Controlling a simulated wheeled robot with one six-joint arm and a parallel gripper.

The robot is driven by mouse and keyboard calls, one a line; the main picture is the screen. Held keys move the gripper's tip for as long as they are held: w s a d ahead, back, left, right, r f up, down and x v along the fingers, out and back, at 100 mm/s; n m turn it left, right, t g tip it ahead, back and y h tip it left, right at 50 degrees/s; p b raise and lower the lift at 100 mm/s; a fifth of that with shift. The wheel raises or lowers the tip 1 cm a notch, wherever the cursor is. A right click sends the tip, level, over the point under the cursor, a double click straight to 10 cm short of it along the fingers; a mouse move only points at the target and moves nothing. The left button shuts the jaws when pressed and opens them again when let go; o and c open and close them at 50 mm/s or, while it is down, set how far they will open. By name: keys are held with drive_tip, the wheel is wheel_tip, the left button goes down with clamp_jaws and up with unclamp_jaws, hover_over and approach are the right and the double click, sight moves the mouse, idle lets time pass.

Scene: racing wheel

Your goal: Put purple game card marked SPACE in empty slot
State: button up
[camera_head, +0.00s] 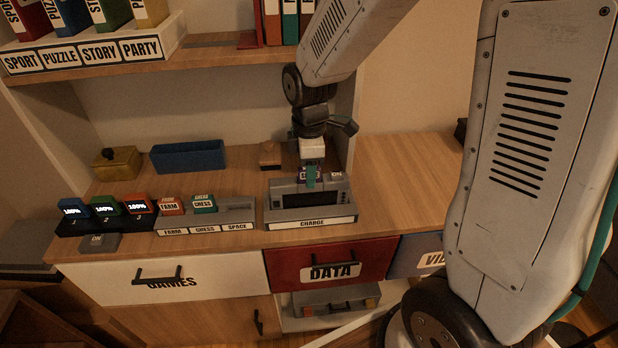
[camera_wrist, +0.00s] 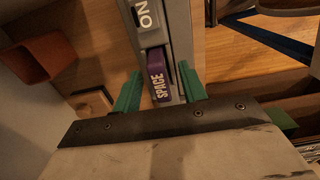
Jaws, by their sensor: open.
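The purple game card marked SPACE (camera_wrist: 157,77) stands in the grey charger labelled CHARGE (camera_head: 312,222). In the wrist view it lies between the two green fingers of my gripper (camera_wrist: 160,92), with gaps on both sides. My gripper (camera_head: 310,178) is open and points down over the charger; in the head view it hides most of the card. The grey card holder (camera_head: 238,213) is to the left. Its FARM place holds an orange FARM card (camera_head: 171,206) and its CHESS place a teal CHESS card (camera_head: 204,203). The SPACE place at its right end is empty.
Left of the holder is a black stand (camera_head: 68,228) with several lit cards reading 100%. Behind are a brass box (camera_head: 118,163) and a blue tray (camera_head: 188,157). A shelf (camera_head: 210,57) hangs above. The wooden counter (camera_head: 405,170) is clear to the right.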

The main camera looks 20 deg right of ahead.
drive_tip(key=shift+c, duration=0.3)
clamp_jaws()
drive_tip(key=shift+r, duration=0.1)
